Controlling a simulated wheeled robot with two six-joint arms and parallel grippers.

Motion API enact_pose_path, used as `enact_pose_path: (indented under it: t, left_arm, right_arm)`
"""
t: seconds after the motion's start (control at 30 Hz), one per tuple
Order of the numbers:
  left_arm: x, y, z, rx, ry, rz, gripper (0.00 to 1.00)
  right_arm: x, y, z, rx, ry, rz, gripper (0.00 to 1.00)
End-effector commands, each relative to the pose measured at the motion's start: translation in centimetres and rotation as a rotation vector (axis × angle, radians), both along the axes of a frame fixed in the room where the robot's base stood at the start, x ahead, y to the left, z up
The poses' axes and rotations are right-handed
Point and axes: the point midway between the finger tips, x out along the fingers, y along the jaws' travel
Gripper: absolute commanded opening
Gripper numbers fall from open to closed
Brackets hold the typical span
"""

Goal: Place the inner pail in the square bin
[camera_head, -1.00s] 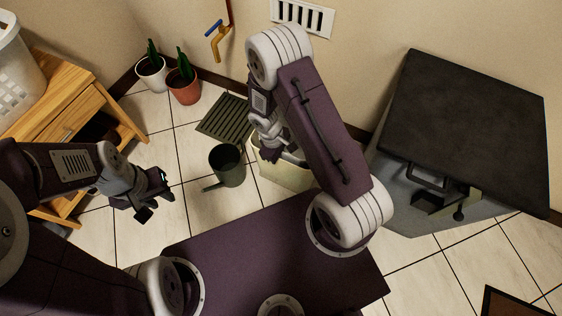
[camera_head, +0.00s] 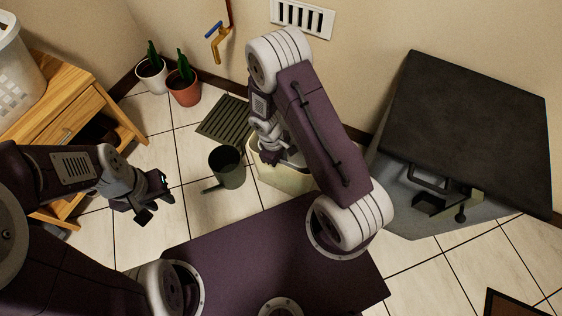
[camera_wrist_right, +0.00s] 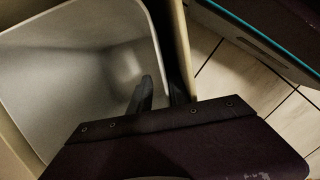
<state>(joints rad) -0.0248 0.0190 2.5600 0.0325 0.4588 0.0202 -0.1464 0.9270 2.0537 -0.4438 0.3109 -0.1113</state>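The cream square bin (camera_head: 275,178) stands on the floor behind my base, partly hidden by my right arm. In the right wrist view the pale grey inner pail (camera_wrist_right: 70,65) sits inside the cream wall of the bin (camera_wrist_right: 181,45), with a narrow gap between them. My right gripper (camera_wrist_right: 162,92) reaches down at the pail's wall, one dark finger inside the pail and the other in the gap. How tightly the fingers close on the wall is unclear. My left gripper (camera_head: 156,198) is open and empty, above the floor at left.
A dark watering can (camera_head: 227,166) stands just left of the bin, before a slatted drain mat (camera_head: 223,118). Two potted plants (camera_head: 183,88) stand by the wall. A wooden cabinet (camera_head: 75,110) is at left and a dark-topped unit (camera_head: 465,120) at right.

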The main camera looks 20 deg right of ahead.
Motion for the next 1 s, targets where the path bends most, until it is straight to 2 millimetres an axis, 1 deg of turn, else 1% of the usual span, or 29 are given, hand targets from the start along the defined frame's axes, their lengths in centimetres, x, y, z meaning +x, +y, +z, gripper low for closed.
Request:
enact_pose_path:
  t: [0.07,0.17,0.3,0.4,0.53,0.6,0.7,0.87,0.9,0.97,1.0]
  left_arm:
    - [0.0,0.0,0.2,0.0,0.0,0.0,0.31]
    - [0.0,0.0,1.4,0.0,0.0,0.0,0.31]
    - [0.0,0.0,5.0,0.0,0.0,0.0,0.31]
    - [0.0,0.0,7.0,0.0,0.0,0.0,0.31]
    - [0.0,0.0,8.8,0.0,0.0,0.0,0.31]
    - [0.0,0.0,9.4,0.0,0.0,0.0,0.31]
    - [0.0,0.0,9.8,0.0,0.0,0.0,0.31]
    - [0.0,0.0,9.8,0.0,0.0,0.0,0.31]
    - [0.0,0.0,9.7,0.0,0.0,0.0,0.31]
    - [0.0,0.0,9.7,0.0,0.0,0.0,0.31]
    - [0.0,0.0,9.7,0.0,0.0,0.0,0.31]
  right_arm:
    - [0.0,0.0,0.2,-0.001,0.001,0.0,0.24]
    - [0.0,0.0,1.9,0.0,0.0,-0.001,0.24]
    - [0.4,0.6,6.1,0.001,-0.002,0.0,0.24]
    - [0.7,1.0,8.7,0.0,-0.001,0.001,0.24]
    - [1.0,1.4,11.4,0.001,-0.001,0.0,0.24]
    - [1.1,1.6,12.3,0.0,0.0,0.001,0.24]
    - [1.2,1.7,13.0,0.0,0.0,0.001,0.24]
    - [1.2,1.8,13.1,0.0,-0.001,-0.002,0.24]
    - [1.2,1.7,13.5,0.003,-0.006,-0.015,0.24]
    - [1.0,1.5,15.1,0.011,-0.029,-0.065,0.24]
    - [0.7,1.3,16.8,0.022,-0.052,-0.123,0.24]
